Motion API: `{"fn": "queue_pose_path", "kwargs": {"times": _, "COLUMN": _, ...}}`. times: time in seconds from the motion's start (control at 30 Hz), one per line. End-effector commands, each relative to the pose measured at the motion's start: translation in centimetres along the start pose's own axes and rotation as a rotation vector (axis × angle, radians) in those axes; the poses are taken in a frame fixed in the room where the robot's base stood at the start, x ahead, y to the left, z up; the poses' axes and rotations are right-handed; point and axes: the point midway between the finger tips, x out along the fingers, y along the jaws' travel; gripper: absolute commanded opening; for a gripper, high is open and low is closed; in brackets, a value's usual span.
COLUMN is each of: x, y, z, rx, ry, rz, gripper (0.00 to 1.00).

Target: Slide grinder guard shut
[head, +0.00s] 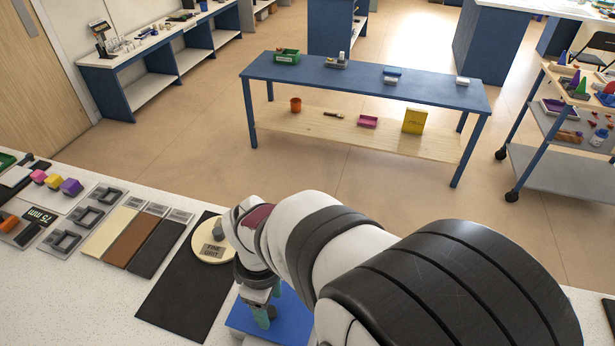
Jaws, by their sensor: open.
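My gripper (264,311) points down at the lower middle of the head view, with its teal fingers over a blue flat-topped block (289,312). The gripper is open, and I see nothing held in it. I cannot tell whether its fingers touch the block. The block may be part of the grinder, but my arm covers much of it. I cannot make out the grinder guard or how far it is shut. A round cream disc (207,252) labelled "FINE GRIT" lies just behind and left of the gripper, partly covered by my wrist.
A black mat (178,297) lies left of the gripper on the white speckled counter (60,300). Cream, brown and black strips (130,238), grey clamp-like pieces (88,216) and coloured blocks (55,183) lie further left. A blue table (360,82) stands across the floor.

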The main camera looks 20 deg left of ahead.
Motion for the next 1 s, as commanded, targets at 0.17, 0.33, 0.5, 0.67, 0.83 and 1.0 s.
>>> {"fn": "queue_pose_path", "kwargs": {"times": 0.17, "x": -3.4, "y": 0.1, "z": -0.1, "rx": 0.0, "ry": 0.006, "rz": 0.006, "gripper": 0.61}}
{"fn": "queue_pose_path", "kwargs": {"times": 0.33, "x": -9.1, "y": 0.1, "z": -0.1, "rx": 0.0, "ry": 0.006, "rz": 0.007, "gripper": 0.61}}
{"fn": "queue_pose_path", "kwargs": {"times": 0.5, "x": -13.4, "y": 0.1, "z": 0.0, "rx": 0.0, "ry": 0.004, "rz": 0.006, "gripper": 0.61}}
{"fn": "queue_pose_path", "kwargs": {"times": 0.67, "x": -15.3, "y": 0.1, "z": 0.0, "rx": 0.0, "ry": 0.003, "rz": 0.004, "gripper": 0.61}}
{"fn": "queue_pose_path", "kwargs": {"times": 0.83, "x": -15.6, "y": 0.0, "z": 0.0, "rx": -0.001, "ry": 0.002, "rz": 0.002, "gripper": 0.61}}
{"fn": "queue_pose_path", "kwargs": {"times": 1.0, "x": -15.5, "y": 0.1, "z": 0.6, "rx": 0.034, "ry": 0.003, "rz": 0.0, "gripper": 0.61}}
